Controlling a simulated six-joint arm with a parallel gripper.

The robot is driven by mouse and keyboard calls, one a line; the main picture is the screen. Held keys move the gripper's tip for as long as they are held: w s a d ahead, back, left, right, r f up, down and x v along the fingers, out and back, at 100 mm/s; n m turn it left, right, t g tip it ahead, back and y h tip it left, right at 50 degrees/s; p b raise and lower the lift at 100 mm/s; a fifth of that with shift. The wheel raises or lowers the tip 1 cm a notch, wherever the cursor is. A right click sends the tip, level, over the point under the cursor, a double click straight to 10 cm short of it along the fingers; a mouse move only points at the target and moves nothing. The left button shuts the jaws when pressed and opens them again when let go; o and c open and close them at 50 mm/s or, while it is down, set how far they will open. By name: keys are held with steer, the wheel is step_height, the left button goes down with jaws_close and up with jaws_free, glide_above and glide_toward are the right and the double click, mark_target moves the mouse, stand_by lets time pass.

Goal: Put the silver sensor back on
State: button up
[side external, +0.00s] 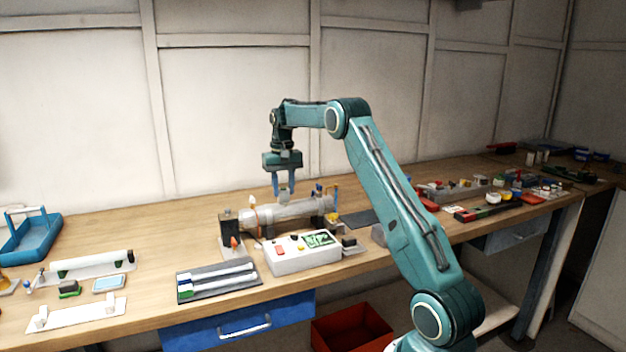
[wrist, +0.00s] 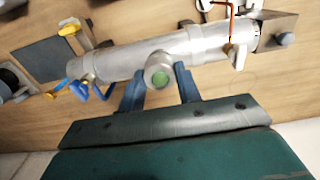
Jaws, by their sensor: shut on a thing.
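My gripper (side external: 284,190) points down over the reactor tube; its blue fingers also show in the wrist view (wrist: 160,85). It is shut on the silver sensor (wrist: 159,72), a short silver cylinder with a green round end. In the side view the sensor (side external: 284,196) is a small pale piece between the fingertips, just above the tube. The silver reactor tube (side external: 297,213) lies level across its stand, and in the wrist view (wrist: 120,66) it runs behind the sensor. I cannot tell whether the sensor touches the tube.
A white control box (side external: 302,254) with buttons stands in front of the tube. A dark tray of rods (side external: 217,280) lies to its left. A blue tote (side external: 30,235) stands at the far left. Tools and small parts crowd the bench's right side. An orange cable (wrist: 233,20) arches near the tube's end.

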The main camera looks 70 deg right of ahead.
mark_target(283, 190)
steer(key=shift+f, duration=0.4)
steer(key=o, duration=1)
step_height(283, 190, up, 14)
steer(key=shift+f, duration=0.15)
stand_by(0.5)
steer(key=shift+a, duration=0.1)
stand_by(0.5)
